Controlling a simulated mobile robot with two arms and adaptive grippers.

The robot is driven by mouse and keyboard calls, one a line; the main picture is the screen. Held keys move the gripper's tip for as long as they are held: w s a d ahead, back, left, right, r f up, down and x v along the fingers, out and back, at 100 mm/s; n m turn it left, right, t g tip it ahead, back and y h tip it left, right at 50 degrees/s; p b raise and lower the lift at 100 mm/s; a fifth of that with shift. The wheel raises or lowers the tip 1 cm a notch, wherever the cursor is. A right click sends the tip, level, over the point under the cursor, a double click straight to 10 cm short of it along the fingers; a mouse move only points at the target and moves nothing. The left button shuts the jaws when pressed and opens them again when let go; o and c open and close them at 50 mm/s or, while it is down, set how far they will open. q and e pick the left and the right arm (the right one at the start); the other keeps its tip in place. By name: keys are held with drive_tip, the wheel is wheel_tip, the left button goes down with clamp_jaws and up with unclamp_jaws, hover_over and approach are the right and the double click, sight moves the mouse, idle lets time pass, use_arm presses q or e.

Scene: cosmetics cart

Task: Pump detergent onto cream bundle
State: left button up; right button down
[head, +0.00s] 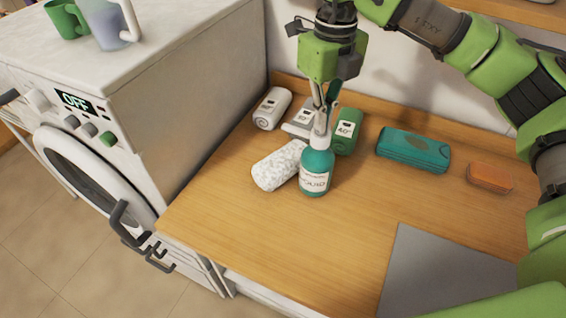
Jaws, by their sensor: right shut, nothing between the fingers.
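A teal pump bottle (315,168) with a white label stands upright on the wooden top. Its pale neck and pump head are partly covered by my right gripper (322,112). That gripper points down right above the bottle, shut and empty. I cannot tell whether its fingertips touch the pump. A cream-white rolled bundle (271,108) with a tag lies behind and left of the bottle. A speckled white roll (277,167) lies tilted just left of the bottle. A greyish tagged roll (297,124) and a green tagged roll (348,134) lie behind the bottle.
A teal case (413,149) and an orange block (489,177) lie right on the wooden top (250,236). A grey panel (440,275) is at front right. A washer (100,150) with cups on it stands left. The front-middle wood is clear.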

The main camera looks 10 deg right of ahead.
drive_tip(key=shift+r+p, duration=0.75)
drive_tip(key=shift+r, duration=0.75)
wheel_tip(320, 180, up, 6)
drive_tip(key=p, duration=0.3)
drive_tip(key=shift+p, duration=0.35)
